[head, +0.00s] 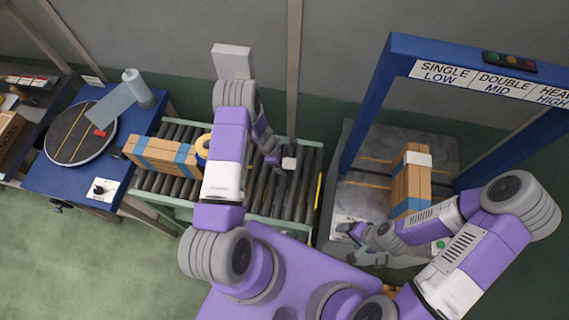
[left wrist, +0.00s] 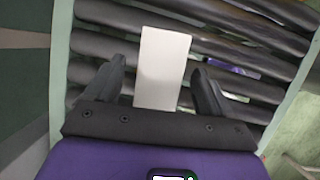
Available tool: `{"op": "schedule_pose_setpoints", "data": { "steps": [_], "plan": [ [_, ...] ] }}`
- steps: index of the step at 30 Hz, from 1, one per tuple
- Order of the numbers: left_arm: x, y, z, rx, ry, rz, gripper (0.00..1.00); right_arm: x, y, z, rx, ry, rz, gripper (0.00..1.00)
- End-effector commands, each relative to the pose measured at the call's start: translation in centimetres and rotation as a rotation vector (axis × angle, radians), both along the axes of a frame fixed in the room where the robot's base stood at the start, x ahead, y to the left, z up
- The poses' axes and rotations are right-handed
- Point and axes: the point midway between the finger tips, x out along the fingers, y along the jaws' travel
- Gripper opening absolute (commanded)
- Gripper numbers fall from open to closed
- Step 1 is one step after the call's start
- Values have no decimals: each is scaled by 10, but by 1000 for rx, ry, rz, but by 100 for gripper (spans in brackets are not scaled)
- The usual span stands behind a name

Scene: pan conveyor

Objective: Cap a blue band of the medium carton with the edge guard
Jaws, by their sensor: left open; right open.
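A small white piece, seemingly the edge guard (head: 289,163), is at my left gripper (head: 280,162) over the conveyor. In the left wrist view this white piece (left wrist: 163,70) shows between the open fingers of my left gripper (left wrist: 159,70), with gaps on both sides. One brown carton with blue bands (head: 160,153) lies on the rollers at left. Another carton with a blue band (head: 399,187) stands under the blue gate, with a white piece (head: 418,158) at its top. I cannot tell which is medium. My right gripper (head: 361,243) is open near its lower left.
The roller conveyor (head: 308,185) has bare rollers around my left gripper. A blue gate (head: 365,110) with height signs frames the right carton. A blue table (head: 60,180) with a round turntable (head: 80,135) is at left. A yellow-and-blue roll (head: 202,150) is partly hidden by my left arm.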

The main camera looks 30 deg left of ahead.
Motion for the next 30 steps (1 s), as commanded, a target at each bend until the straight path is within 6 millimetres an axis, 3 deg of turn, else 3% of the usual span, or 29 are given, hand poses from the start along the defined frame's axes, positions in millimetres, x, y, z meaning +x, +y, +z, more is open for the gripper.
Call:
{"op": "schedule_pose_setpoints", "data": {
  "steps": [20,30],
  "plan": [
    [0,0,-4,0,0,0,81,0,0,-6,0,0,0,81],
    [0,0,-4,0,0,0,29,0,0,-6,0,0,0,81]
  ]
}}
